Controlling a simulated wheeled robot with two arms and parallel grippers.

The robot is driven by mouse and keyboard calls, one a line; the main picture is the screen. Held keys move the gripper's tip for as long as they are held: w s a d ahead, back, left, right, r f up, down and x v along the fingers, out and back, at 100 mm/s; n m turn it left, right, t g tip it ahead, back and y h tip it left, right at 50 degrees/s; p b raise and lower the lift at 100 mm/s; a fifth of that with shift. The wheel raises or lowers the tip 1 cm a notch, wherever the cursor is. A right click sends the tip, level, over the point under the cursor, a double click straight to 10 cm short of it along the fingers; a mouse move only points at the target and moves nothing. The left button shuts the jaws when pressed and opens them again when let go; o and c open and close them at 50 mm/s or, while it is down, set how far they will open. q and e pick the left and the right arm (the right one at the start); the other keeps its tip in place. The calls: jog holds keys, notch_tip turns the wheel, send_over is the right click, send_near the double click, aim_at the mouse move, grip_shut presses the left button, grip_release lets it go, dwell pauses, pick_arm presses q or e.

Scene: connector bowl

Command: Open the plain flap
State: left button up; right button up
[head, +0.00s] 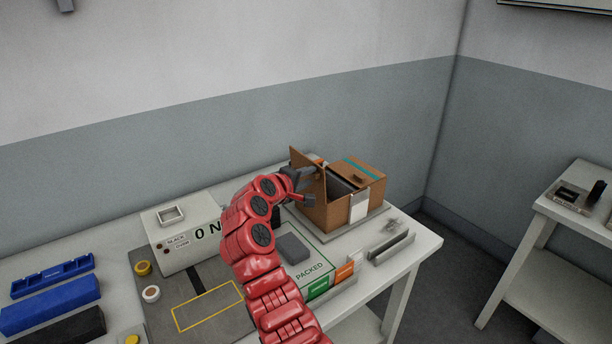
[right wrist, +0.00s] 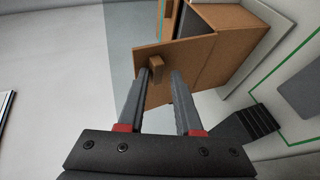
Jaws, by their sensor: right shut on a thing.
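The brown box (head: 313,214) stands at the back right of the table. Its plain flap (head: 307,167) is raised and tilted up on the box's left side, and the dark inside shows beside it. The other flap, with a teal stripe (head: 362,167), lies flat over the right part. My right gripper (head: 300,187) is at the plain flap. In the right wrist view, its fingers (right wrist: 168,76) are at the small brown tab (right wrist: 156,66) on the plain flap (right wrist: 186,52), shut on it. The left finger partly hides the tab. My left gripper is not in view.
A grey block (head: 293,248) lies on the mat marked PACKED. Green, orange and white cards (head: 344,273) and a grey rail (head: 391,247) are in front of the box. A white control box (head: 183,234) stands left of my arm. The wall is behind.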

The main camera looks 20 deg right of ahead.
jog(key=shift+o, duration=1.2)
jog(key=shift+d+f, duration=0.3)
jog(key=shift+f, duration=0.5)
jog(key=shift+o, duration=0.4)
jog(key=shift+w+d, duration=0.1)
jog(key=shift+d, duration=0.05)
jog(key=shift+r, duration=0.15)
jog(key=shift+a+r, duration=0.2)
jog(key=shift+r, duration=0.15)
jog(key=p+v, duration=0.7)
jog(key=v, duration=1)
jog(key=shift+r, duration=0.2)
jog(key=shift+f, duration=0.1)
